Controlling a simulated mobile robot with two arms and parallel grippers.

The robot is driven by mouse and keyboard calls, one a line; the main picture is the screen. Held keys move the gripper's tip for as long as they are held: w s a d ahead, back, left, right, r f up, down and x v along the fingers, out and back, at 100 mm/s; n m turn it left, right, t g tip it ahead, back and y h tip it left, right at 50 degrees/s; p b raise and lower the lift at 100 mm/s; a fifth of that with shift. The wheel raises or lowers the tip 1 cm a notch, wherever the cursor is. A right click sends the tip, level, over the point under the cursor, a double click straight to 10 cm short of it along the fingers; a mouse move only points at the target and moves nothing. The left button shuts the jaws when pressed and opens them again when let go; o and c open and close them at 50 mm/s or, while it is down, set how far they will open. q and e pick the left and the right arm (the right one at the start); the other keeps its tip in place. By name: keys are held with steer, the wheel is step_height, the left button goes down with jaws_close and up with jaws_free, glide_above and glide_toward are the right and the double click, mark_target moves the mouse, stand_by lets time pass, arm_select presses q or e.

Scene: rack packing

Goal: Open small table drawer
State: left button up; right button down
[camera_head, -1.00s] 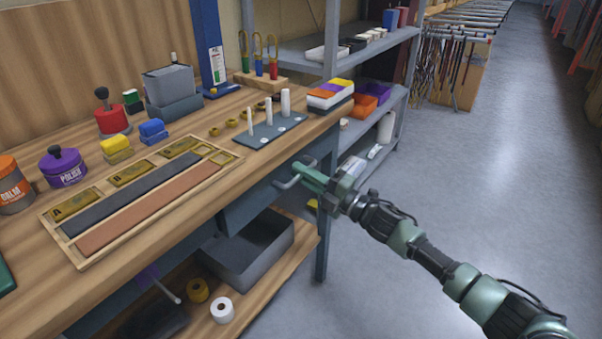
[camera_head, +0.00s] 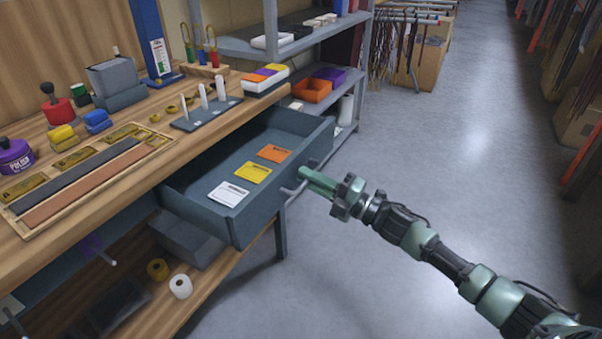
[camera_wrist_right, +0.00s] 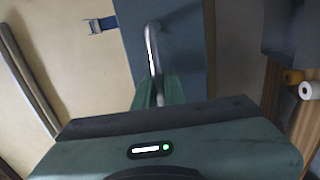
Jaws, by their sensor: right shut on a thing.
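The small table drawer (camera_head: 243,217) is blue-grey and stands pulled well out from under the wooden bench. Inside it lie a white card (camera_head: 229,194), a yellow card (camera_head: 253,172) and an orange card (camera_head: 274,153). My right gripper (camera_head: 304,178) is at the drawer's front and shut on its metal bar handle (camera_head: 292,191). In the right wrist view the handle (camera_wrist_right: 152,45) runs down between the green fingers (camera_wrist_right: 158,90), against the blue-grey drawer front (camera_wrist_right: 185,60). My left gripper is not in view.
The wooden bench (camera_head: 190,108) holds tins, blocks, a framed tray (camera_head: 85,172) and a peg board (camera_head: 206,115). A metal shelf (camera_head: 290,45) stands behind the drawer. Below are a grey bin (camera_head: 185,240) and rolls (camera_head: 181,286). The floor (camera_head: 440,170) at right is clear.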

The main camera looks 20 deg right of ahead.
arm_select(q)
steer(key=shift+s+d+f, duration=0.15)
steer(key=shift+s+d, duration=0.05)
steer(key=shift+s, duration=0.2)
arm_select(e)
steer(key=shift+s+d+f, duration=0.1)
steer(key=shift+s+d, duration=0.3)
steer(key=shift+s, duration=0.2)
steer(key=c, duration=1.8)
jaws_free()
steer(key=shift+o, duration=0.2)
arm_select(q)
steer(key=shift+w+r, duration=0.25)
arm_select(e)
steer(key=v, duration=0.7)
steer(key=shift+s+d, duration=0.25)
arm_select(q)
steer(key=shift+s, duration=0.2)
